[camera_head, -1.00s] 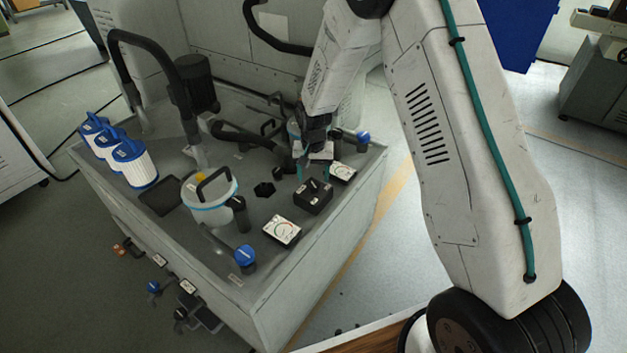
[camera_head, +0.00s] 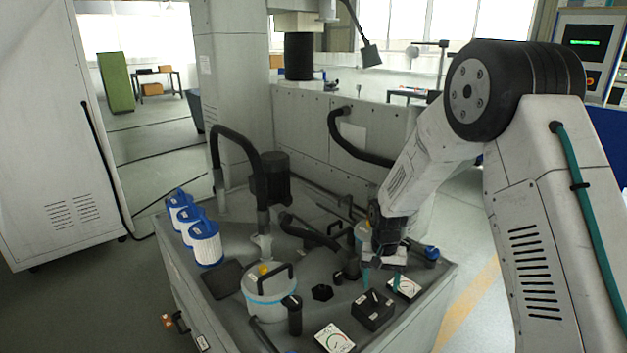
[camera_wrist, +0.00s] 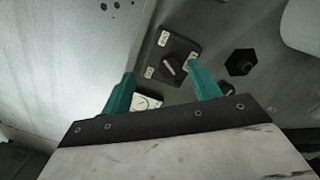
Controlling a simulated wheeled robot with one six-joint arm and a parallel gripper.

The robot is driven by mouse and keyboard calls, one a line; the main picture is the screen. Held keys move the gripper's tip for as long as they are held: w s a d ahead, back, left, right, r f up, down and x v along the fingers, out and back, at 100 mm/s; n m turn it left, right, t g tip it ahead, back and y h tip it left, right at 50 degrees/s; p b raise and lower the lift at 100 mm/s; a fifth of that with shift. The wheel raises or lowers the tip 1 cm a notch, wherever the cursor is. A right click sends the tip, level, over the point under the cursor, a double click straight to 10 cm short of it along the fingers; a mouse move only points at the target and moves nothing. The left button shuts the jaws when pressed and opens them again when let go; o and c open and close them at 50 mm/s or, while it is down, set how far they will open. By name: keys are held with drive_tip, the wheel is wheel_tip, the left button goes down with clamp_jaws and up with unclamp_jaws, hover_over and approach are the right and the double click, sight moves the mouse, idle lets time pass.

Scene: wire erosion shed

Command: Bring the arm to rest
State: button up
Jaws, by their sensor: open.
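My gripper (camera_head: 381,277) hangs at the end of my bent arm, over the right part of the grey tank unit (camera_head: 413,322). Its two teal fingers (camera_wrist: 163,90) are apart in the wrist view, with nothing between their tips. Beyond them is a black switch box (camera_wrist: 173,58) with a rotary knob and white labels; it also shows in the head view (camera_head: 372,310). A white dial gauge (camera_wrist: 146,102) shows partly between the fingers, near the gripper's body. I cannot tell how far the fingertips are from the box.
On the tank stand a white lidded canister (camera_head: 270,296), blue-and-white filter cartridges (camera_head: 206,243), a black hose pipe (camera_head: 240,146), another gauge (camera_head: 334,338) and a blue knob (camera_head: 431,252). The tall machine column (camera_head: 235,80) rises behind. Floor shows right of the tank.

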drive_tip(key=s+d+r+n+t, duration=0.1)
drive_tip(key=s+r, duration=1.3)
drive_tip(key=s, duration=0.4)
drive_tip(key=s+d+r+n+t, duration=0.1)
drive_tip(key=s+d+r+n, duration=0.1)
drive_tip(key=s+r, duration=1.2)
drive_tip(key=s, duration=0.4)
drive_tip(key=shift+d+r+n, duration=0.25)
drive_tip(key=shift+r+n, duration=0.05)
drive_tip(key=shift+r, duration=0.1)
drive_tip(key=shift+s, duration=0.1)
idle(0.5)
